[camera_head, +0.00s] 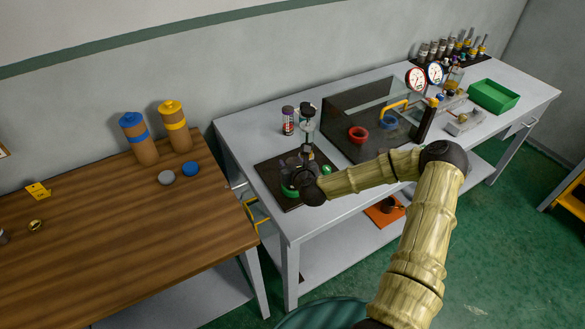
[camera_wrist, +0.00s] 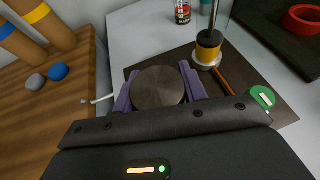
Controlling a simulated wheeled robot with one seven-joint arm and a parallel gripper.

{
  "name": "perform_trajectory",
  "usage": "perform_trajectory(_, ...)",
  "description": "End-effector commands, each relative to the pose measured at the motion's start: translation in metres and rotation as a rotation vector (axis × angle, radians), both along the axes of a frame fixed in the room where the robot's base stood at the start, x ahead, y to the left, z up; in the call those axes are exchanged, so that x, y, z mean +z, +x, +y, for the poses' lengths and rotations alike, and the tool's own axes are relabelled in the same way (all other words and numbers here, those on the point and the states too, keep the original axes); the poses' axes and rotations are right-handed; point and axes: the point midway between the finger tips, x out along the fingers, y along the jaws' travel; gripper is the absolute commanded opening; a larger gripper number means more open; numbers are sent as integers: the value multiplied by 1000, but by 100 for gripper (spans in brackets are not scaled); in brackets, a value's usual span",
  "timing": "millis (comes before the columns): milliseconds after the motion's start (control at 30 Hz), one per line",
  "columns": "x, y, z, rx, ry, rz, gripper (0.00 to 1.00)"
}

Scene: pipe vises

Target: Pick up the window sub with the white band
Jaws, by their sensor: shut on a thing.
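My gripper (camera_head: 299,172) is low over the dark mat (camera_head: 264,172) on the grey bench. In the wrist view its two purple fingers are shut on a round piece (camera_wrist: 158,88) with a flat, dull grey-brown top, one finger on each side. The sides of this piece are hidden, so I cannot tell whether it carries a white band. An upright rod with a yellow and black collar (camera_wrist: 209,46) stands just beyond it, to the right. A small banded cylinder (camera_head: 288,121) stands at the back of the bench and also shows in the wrist view (camera_wrist: 182,11).
A dark tray (camera_head: 345,140) with a red ring (camera_head: 358,134) and a blue ring (camera_head: 388,121) lies to the right. Two gauges, a green bin (camera_head: 493,96) and several small bottles stand farther right. A wooden table (camera_head: 110,215) with two brown cylinders is at the left.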

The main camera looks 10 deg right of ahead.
Motion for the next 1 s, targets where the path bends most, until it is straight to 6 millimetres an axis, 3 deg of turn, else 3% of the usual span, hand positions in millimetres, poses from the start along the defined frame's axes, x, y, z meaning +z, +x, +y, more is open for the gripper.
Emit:
perform_trajectory(533,86,1,0,1,-1,-5,0)
perform_trajectory(700,96,0,1,1,0,-2,0)
perform_trajectory(1000,97,0,1,1,1,-2,0)
